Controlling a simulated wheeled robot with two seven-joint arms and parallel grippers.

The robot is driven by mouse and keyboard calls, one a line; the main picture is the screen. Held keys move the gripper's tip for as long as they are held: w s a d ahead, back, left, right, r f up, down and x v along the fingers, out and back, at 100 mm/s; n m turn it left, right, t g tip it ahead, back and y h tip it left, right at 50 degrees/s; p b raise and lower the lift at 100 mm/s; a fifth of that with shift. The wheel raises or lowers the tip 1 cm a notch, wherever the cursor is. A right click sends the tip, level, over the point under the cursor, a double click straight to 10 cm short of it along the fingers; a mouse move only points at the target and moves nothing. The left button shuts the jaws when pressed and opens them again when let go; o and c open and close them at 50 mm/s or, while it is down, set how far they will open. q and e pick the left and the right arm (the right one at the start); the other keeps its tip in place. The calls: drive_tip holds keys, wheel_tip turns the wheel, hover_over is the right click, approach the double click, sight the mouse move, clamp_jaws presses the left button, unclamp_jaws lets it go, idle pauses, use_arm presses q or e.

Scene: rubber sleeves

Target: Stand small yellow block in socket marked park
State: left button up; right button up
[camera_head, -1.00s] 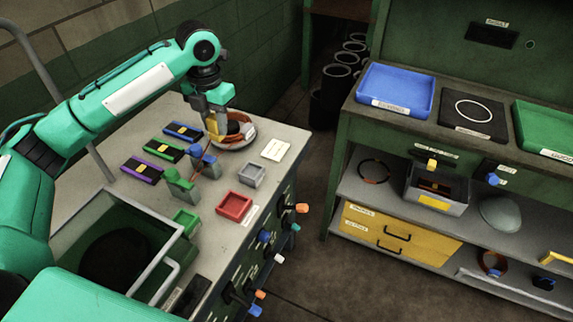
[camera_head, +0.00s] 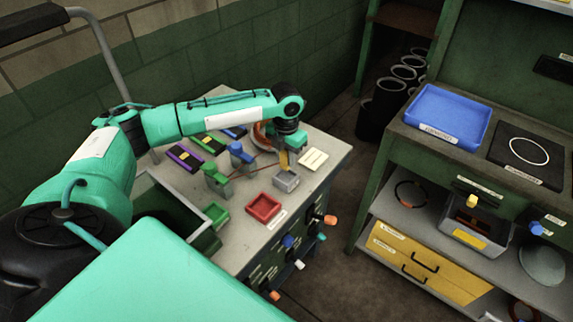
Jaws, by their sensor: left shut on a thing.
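The small yellow block (camera_head: 284,161) is between the fingers of my left gripper (camera_head: 286,152). The gripper is shut on it and points down at the far part of the grey-topped cart. The block's lower end is at the grey square socket (camera_head: 287,181); I cannot tell whether it is inside or just above. A red socket (camera_head: 263,207) and a green socket (camera_head: 215,214) lie nearer. No marking reading "park" is legible. My right gripper is not in view.
A green block (camera_head: 216,178) and a blue block (camera_head: 241,155) stand left of the grey socket. A white card (camera_head: 313,159) lies to its right. An orange ring-shaped item (camera_head: 262,137) is partly hidden behind my arm. A workbench with a blue tray (camera_head: 447,113) stands right.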

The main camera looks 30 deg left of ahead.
sight(286, 168)
use_arm(q)
drive_tip(key=shift+f, duration=0.6)
wheel_tip(286, 168, down, 4)
drive_tip(key=shift+r+p, duration=0.1)
drive_tip(key=shift+p, duration=0.4)
drive_tip(key=shift+s+f, duration=0.1)
drive_tip(key=shift+f, duration=0.15)
drive_tip(key=o, duration=1)
drive_tip(key=shift+c, duration=0.2)
drive_tip(key=shift+r, duration=0.15)
